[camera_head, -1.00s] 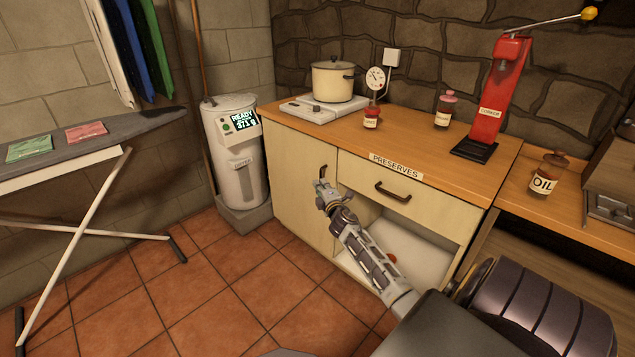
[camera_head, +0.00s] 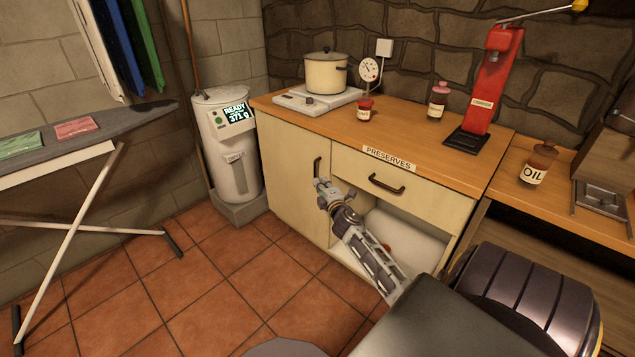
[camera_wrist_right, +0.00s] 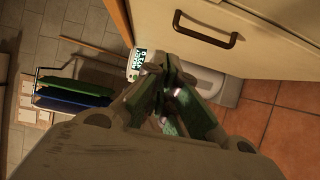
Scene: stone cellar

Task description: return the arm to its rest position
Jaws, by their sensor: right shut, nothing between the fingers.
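My right arm reaches up from the lower right in the head view. Its right gripper (camera_head: 323,191) is in front of the cream cabinet (camera_head: 285,180), close to the dark handle (camera_head: 318,167) of the left door. The fingers are shut and hold nothing. In the right wrist view the closed fingertips (camera_wrist_right: 165,75) show in the middle, with the cabinet front and a dark handle (camera_wrist_right: 207,35) above right. I cannot tell whether the gripper touches the door. My left gripper is out of view.
The cabinet's lower right compartment (camera_head: 405,238) is open. A white canister (camera_head: 235,165) stands left of the cabinet. An ironing board (camera_head: 95,130) is at the far left. The counter holds a pot (camera_head: 326,75), jars and a red corker (camera_head: 490,85). The tiled floor is clear in front.

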